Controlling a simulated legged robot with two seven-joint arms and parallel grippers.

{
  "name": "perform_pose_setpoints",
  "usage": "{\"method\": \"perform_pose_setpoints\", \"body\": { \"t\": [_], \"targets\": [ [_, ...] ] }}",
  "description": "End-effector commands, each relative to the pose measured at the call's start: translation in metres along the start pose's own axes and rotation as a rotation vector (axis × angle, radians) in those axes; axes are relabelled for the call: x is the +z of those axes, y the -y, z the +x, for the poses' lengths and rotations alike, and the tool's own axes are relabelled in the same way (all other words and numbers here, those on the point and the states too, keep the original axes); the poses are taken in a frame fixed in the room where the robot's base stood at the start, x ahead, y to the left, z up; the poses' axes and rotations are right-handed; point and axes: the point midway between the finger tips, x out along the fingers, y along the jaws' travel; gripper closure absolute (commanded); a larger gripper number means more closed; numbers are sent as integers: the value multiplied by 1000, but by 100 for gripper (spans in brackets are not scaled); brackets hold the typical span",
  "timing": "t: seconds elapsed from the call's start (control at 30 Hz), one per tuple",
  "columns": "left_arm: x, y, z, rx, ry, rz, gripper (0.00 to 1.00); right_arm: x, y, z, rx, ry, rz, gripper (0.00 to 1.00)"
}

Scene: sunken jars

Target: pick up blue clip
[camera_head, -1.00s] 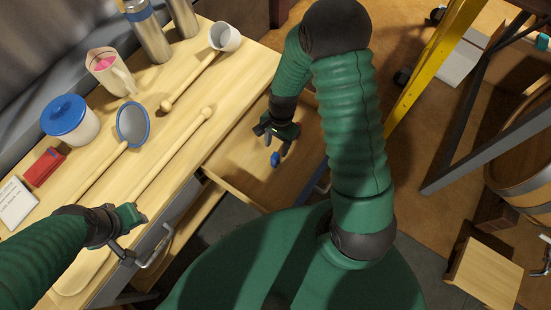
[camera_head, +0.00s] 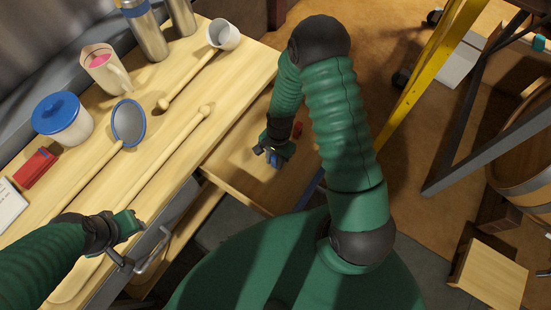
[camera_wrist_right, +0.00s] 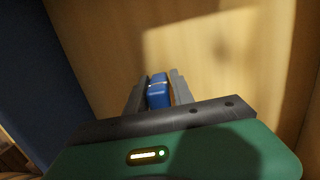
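The blue clip (camera_head: 273,160) is in the open drawer (camera_head: 232,175), at my right gripper (camera_head: 268,155). In the right wrist view the clip (camera_wrist_right: 158,92) lies between the two grey fingers of the right gripper (camera_wrist_right: 158,88). The left finger is close against the clip, and a thin strip of wood shows between the clip and the right finger, so the gripper looks open around it. Whether the clip touches the drawer floor is hard to tell. My left gripper (camera_head: 128,240) is at the table's front edge by a drawer handle; its fingers are unclear.
A small red object (camera_head: 298,129) lies in the drawer behind the right gripper. A yellow post (camera_head: 425,75) stands right of my arm.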

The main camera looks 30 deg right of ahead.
Motion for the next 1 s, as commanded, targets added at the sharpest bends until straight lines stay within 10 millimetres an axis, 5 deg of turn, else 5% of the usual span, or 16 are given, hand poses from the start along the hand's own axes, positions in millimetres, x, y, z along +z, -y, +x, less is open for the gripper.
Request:
{"method": "perform_pose_setpoints", "body": {
  "t": [0.2, 0.57, 1.0],
  "targets": [
    [0, 0, 0, 0, 0, 0, 64, -1, 0, 0, 0, 1, 1, 100],
    [0, 0, -2, 0, 0, 0, 64, -1, 0, -3, 0, 0, 1, 100],
    [-8, 0, -34, 0, 0, 0, 64, 10, 1, -95, -2, -1, -6, 100]
  ]
}}
